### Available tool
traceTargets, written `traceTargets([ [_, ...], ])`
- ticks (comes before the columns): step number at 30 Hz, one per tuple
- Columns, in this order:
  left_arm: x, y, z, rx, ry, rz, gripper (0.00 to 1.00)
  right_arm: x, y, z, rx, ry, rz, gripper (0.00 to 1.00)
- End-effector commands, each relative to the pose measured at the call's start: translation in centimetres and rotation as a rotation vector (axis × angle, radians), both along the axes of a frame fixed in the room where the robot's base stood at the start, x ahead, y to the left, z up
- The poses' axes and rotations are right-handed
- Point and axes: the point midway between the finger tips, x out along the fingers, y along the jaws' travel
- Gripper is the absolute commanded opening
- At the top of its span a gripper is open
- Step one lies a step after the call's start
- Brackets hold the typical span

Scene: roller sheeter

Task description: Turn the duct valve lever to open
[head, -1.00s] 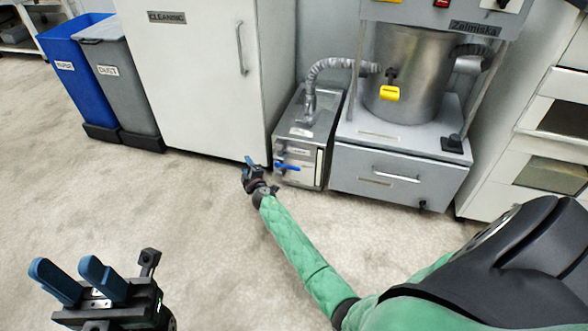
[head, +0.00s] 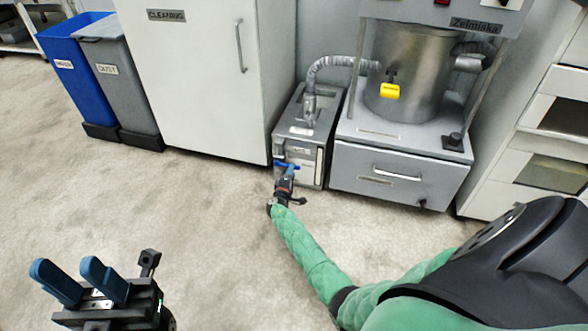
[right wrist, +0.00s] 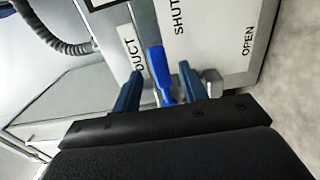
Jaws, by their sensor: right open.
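The blue duct valve lever (head: 292,165) sits on the front of a low grey metal box (head: 308,122). In the head view it lies roughly level, partly hidden by my right gripper (head: 287,172). In the right wrist view the lever (right wrist: 160,72) lies between the two fingers of my right gripper (right wrist: 156,80). The fingers are apart, with the lever between them and gaps beside it. SHUT and OPEN labels show on the white panel (right wrist: 222,40), and the lever is nearer SHUT. My left gripper (head: 65,270) is open and empty, above the floor at lower left.
A ribbed hose (head: 330,63) rises from the box to a steel vessel (head: 408,75) with a yellow handle (head: 389,91). A white cabinet (head: 195,80) stands left of the box and a grey drawer unit (head: 400,172) right. The floor (head: 190,220) in front is clear.

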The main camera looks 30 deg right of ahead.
Motion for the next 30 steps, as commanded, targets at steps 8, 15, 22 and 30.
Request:
traceTargets([
  [8, 0.1, -0.2, -1.0, 0.015, 0.005, 0.005, 0.36, 2.2, -2.5, -0.1, 0.001, 0.001, 0.000, 0.43],
  [15, 0.1, -0.2, -1.1, 0.017, 0.008, 0.007, 0.36, 2.5, -3.0, -0.1, 0.001, 0.002, 0.001, 0.43],
  [22, 0.1, -0.2, -1.1, 0.017, 0.008, 0.007, 0.36, 2.5, -3.0, -0.1, 0.002, 0.001, 0.001, 0.29],
  [30, 0.1, -0.2, -1.0, 0.017, 0.007, 0.007, 0.36, 2.5, -3.0, -0.1, 0.002, 0.001, 0.001, 0.00],
])
